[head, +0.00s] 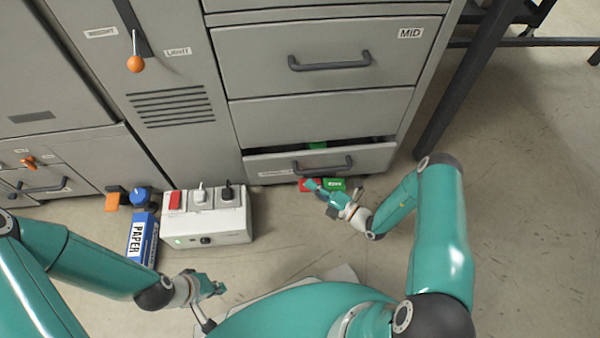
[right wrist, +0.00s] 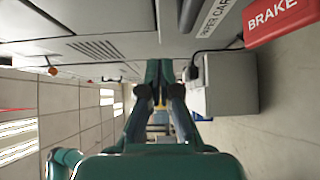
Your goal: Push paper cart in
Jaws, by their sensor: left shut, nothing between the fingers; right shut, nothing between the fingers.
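The paper cart (head: 375,158) is the lowest grey drawer front of the cabinet in the head view. It stands out from the cabinet, with a dark gap above it and something green inside. It has a dark bar handle (head: 323,168). Its label (right wrist: 214,14) shows partly in the right wrist view. A red brake pedal (right wrist: 285,18) and a green pedal (head: 334,184) sit low at its front. My right gripper (head: 322,192) is shut and empty, just in front of the cart near the pedals. My left gripper (head: 217,288) is shut and empty above the floor, away from the cart.
A white switch box (head: 215,227) with red, white and black plugs stands on the floor left of the cart. A blue paper pack (head: 142,240) lies beside it. A dark table leg (head: 465,85) stands at the right. The floor at the right is clear.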

